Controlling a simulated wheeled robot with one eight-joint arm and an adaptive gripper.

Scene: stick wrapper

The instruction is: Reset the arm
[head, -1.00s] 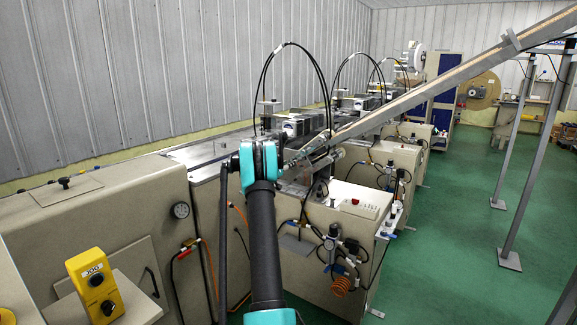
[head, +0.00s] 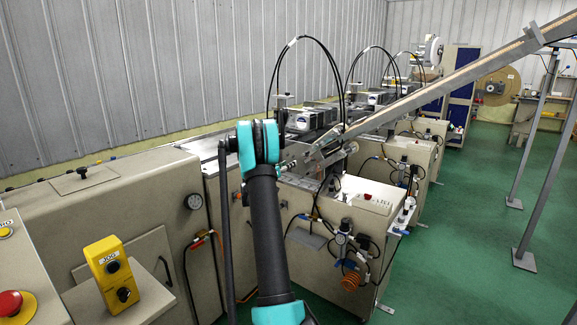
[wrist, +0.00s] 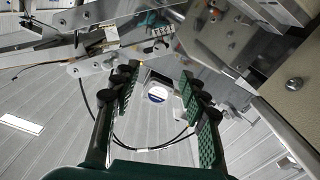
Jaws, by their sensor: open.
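My arm (head: 266,220), black with teal joints, rises through the middle of the head view in front of the wrapping machine (head: 345,210). Its end is beside the machine's top, by the lower end of the sloping conveyor (head: 430,92). My gripper is not clearly visible there. In the wrist view my gripper (wrist: 160,86) is open, its two green-padded fingers well apart with nothing held between them. Beyond the gap is a pale machine part with a round blue-and-white label (wrist: 158,92). Metal brackets (wrist: 95,65) show close by at upper left.
A yellow jog box (head: 112,275) and a red stop button (head: 12,303) are at lower left. Thin black hoses (head: 335,62) arch above the machines. Grey conveyor legs (head: 545,170) stand at right. The green floor (head: 455,255) is open between machines and legs.

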